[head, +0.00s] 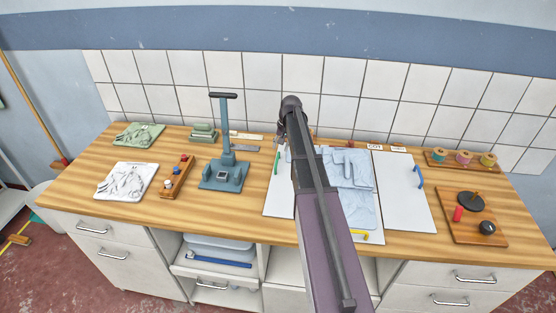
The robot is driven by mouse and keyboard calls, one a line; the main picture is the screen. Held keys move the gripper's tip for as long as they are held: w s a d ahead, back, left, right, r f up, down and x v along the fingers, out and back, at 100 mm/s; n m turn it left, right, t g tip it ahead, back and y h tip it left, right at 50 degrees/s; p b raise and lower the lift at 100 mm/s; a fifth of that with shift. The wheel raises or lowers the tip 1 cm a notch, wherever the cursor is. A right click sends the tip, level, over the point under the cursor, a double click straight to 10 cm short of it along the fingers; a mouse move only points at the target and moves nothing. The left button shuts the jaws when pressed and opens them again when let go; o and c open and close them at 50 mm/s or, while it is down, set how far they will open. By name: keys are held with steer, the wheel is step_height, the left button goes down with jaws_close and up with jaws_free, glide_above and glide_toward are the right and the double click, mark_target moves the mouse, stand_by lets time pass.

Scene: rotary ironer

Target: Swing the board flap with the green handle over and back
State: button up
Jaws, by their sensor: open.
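The white board flap (274,200) lies flat on the counter, left of the middle board. Its green handle (277,162) stands near its left edge. My arm passes in front of the boards and hides part of the flap's right side. My gripper (278,138) is small and partly hidden at the far end of the arm, just beyond the green handle. It looks empty and apart from the handle, though the gap is hard to judge. A pale blue cloth (357,195) lies on the middle board, which has a yellow handle (360,233).
A right white flap (402,195) has a blue handle (418,177). A blue press (224,172) stands left of the green-handled flap. A peg rack (176,178), a printed cloth (126,181) and thread spools (463,157) are further out. The tiled wall (240,75) closes the back.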

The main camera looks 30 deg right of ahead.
mark_target(278, 157)
steer(key=shift+w+a+f+b, duration=0.15)
steer(key=shift+a+f+b, duration=0.05)
steer(key=shift+f+b, duration=1)
steer(key=shift+w+a+f+b, duration=0.1)
steer(key=shift+a+f+b, duration=0.1)
steer(key=shift+f+b, duration=0.9)
steer(key=shift+f, duration=0.15)
jaws_close()
